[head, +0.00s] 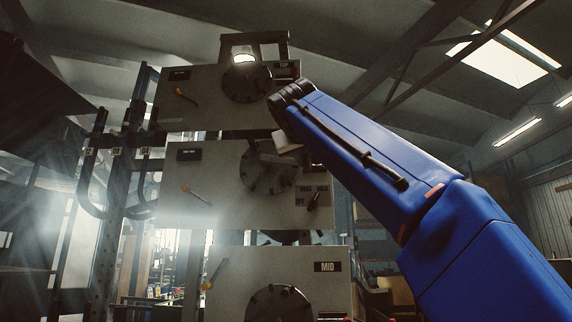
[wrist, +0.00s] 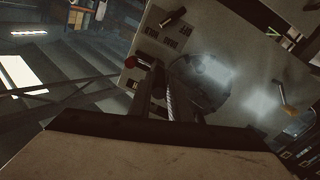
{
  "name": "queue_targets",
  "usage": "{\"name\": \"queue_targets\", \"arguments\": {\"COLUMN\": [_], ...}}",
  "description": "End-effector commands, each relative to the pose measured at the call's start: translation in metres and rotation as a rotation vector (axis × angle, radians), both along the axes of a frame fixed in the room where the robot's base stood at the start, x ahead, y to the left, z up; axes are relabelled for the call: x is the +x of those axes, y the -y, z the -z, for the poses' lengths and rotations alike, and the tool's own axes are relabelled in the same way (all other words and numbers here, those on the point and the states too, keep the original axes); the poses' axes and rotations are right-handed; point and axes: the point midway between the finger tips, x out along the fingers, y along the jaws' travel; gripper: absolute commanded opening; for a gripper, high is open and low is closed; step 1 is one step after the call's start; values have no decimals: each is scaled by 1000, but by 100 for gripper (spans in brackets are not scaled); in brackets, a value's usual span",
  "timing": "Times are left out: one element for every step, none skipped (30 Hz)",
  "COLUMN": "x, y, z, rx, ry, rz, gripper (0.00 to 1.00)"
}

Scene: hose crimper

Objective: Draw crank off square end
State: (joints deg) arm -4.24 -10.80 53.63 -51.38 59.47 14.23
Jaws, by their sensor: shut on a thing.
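My gripper (wrist: 165,88) reaches in front of a pale panel in the wrist view, its two dark fingers close to a round dark disc (wrist: 205,80). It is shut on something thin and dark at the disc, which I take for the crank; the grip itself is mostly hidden. A red knob (wrist: 131,62) shows just left of the fingers and may belong to the crank. In the head view, my gripper (head: 270,155) is in front of the dark disc (head: 262,180) on the middle visible panel. The square end cannot be made out.
Pale panels are stacked, one above (head: 200,112) and one below labelled MID (head: 240,295), each with a disc and a small lever. A black handle (head: 313,201) is at the middle panel's right. Dark hoses (head: 90,190) hang at left.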

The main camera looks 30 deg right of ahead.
Motion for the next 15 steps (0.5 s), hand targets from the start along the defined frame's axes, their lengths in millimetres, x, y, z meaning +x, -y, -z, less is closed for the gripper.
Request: {"name": "queue_targets", "arguments": {"x": [-10,-10,-11,-12,-12,-13,-13,-13,-12,-12,-12,-13,-13,-13,-14], "y": [1,1,1,0,0,-1,-1,-2,-2,-3,-3,-4,-5,-5,-6], "z": [-4,-4,-4,-4,-4,-4,-4,-4,-3,-3,-3,-2,-2,-2,-2], "rx": [0,0,0,0,-1,0,0,0,0,0,0,0,0,0,-1], "ry": [9,9,9,9,9,9,8,8,7,6,5,5,5,5,4], "rz": [5,6,6,6,7,6,6,5,4,5,4,3,3,2,2], "gripper": [0,0,0,0,0,0,0,0,0,0,0,0,0,0,0]}}
